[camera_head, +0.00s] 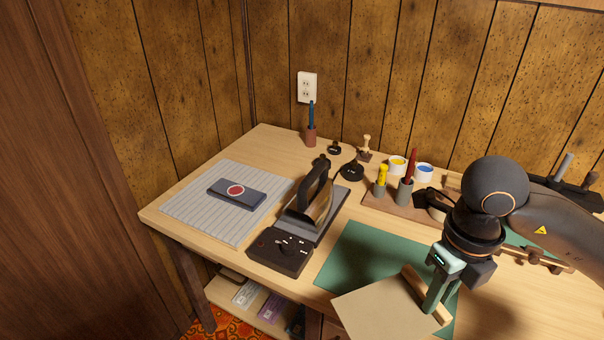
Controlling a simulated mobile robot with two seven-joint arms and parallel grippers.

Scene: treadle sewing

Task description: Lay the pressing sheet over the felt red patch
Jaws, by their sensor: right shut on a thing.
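The felt red patch (235,190) is a round red disc with a pale edge. It lies on a folded dark blue-grey cloth (258,199) on the striped grey pressing mat (188,206) at the left of the table. The pressing sheet (381,312) is a tan sheet with a wooden bar along its right edge, over the front of the green mat (352,251). My right gripper (432,304) is shut on the sheet's wooden bar, well to the right of the patch. My left gripper is not in view.
An iron (314,196) stands on its grey base between the mat and the sheet, behind a dark control box (280,252). Paint cups (398,165), holders with a yellow and a red tool, and stamps stand behind. The striped mat is otherwise clear.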

